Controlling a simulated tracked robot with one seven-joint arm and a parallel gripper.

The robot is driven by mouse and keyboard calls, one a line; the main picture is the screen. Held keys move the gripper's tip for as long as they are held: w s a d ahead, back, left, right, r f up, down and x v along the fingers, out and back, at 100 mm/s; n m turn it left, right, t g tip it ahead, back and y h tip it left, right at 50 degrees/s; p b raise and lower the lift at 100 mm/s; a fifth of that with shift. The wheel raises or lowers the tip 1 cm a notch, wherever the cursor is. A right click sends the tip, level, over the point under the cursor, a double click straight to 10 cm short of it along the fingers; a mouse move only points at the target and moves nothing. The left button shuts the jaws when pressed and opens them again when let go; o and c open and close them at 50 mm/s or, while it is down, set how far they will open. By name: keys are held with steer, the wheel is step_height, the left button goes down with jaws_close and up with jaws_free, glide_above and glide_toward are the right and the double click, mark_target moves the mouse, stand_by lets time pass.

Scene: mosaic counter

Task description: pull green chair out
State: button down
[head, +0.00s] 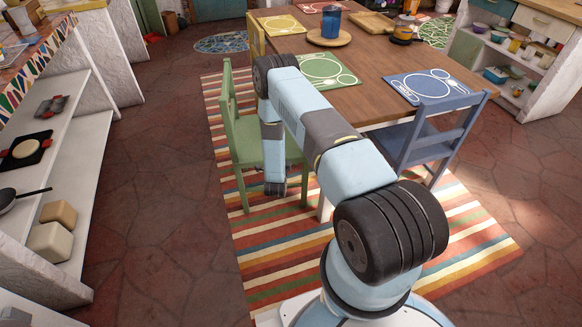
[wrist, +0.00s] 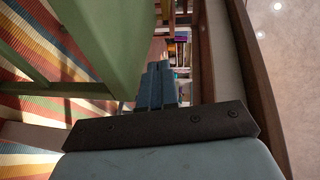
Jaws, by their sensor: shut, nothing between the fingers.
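The green chair (head: 246,142) stands upright at the left side of the wooden table (head: 365,92), on the striped rug. Its backrest is on the left and its seat faces the table. My arm reaches over to it and partly covers the seat. In the head view I cannot make out my fingers. In the wrist view, my gripper (wrist: 157,86) is shut and empty, with its bluish fingers together. A broad green part of the chair (wrist: 112,40) is close to the left of the fingers; I cannot tell whether they touch.
A blue chair (head: 428,132) stands at the table's near end. A yellow chair (head: 256,36) is beyond the green one. White shelves (head: 60,175) with pans stand at far left. Stone floor (head: 150,170) between shelves and rug (head: 262,262) is clear.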

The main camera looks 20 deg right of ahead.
steer(key=m+t+h, duration=0.1)
steer(key=m, duration=0.1)
glide_toward(293, 160)
steer(key=x, duration=0.5)
steer(key=shift+w+f, duration=0.25)
steer(key=shift+w, duration=0.5)
steer(key=shift+w+a, duration=0.1)
steer(key=w, duration=0.2)
steer(key=w+a, duration=0.1)
steer(key=w, duration=0.1)
steer(key=shift+a, duration=0.1)
steer(key=shift+s, duration=0.1)
